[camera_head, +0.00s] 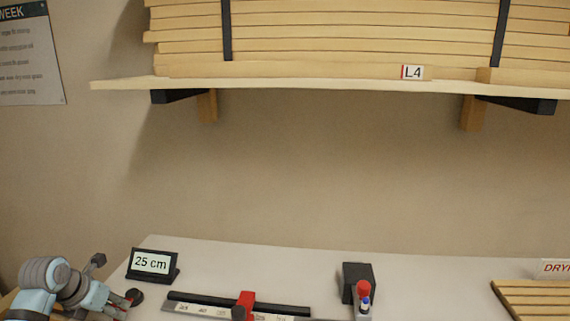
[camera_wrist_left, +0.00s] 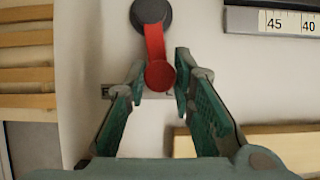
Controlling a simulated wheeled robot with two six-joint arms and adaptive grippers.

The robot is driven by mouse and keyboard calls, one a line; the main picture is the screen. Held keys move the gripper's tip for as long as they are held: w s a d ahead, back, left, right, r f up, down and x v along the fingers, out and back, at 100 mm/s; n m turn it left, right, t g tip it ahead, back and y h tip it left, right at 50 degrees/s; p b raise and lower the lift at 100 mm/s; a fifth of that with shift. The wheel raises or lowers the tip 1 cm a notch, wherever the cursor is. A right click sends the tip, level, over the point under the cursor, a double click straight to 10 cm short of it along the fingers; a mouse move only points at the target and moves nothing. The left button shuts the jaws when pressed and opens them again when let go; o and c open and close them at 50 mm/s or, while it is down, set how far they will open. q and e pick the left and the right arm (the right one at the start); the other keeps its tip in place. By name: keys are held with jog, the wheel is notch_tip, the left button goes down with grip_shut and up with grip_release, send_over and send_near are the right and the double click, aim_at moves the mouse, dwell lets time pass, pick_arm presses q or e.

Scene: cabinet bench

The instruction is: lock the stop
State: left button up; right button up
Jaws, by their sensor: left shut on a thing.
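A red lever (camera_wrist_left: 156,45) runs from a dark round base (camera_wrist_left: 151,13) to a round red end in the left wrist view. My left gripper (camera_wrist_left: 160,84) is shut on the red end, with one finger on each side. In the head view, my left gripper (camera_head: 121,305) is at the lower left, beside the dark round base (camera_head: 135,297). The rail's scale (camera_wrist_left: 290,22) also shows in the left wrist view. My right gripper is out of view.
A black sign (camera_head: 151,264) reading "25 cm" stands behind the gripper. A black block (camera_head: 357,278) and a red-capped piece (camera_head: 363,290) stand right of the rail. Wooden slats (camera_head: 535,298) lie at the right. A shelf (camera_head: 300,87) with stacked boards hangs above.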

pick_arm(q)
jog(key=shift+d, duration=0.45)
jog(key=shift+w+d+p, duration=0.35)
jog(key=shift+d+p, duration=0.15)
jog(key=shift+d, duration=0.4)
jog(key=shift+w+d, duration=0.15)
jog(key=shift+d, duration=0.2)
jog(key=o, duration=0.8)
jog(key=shift+c, duration=0.2)
jog(key=shift+r, duration=0.1)
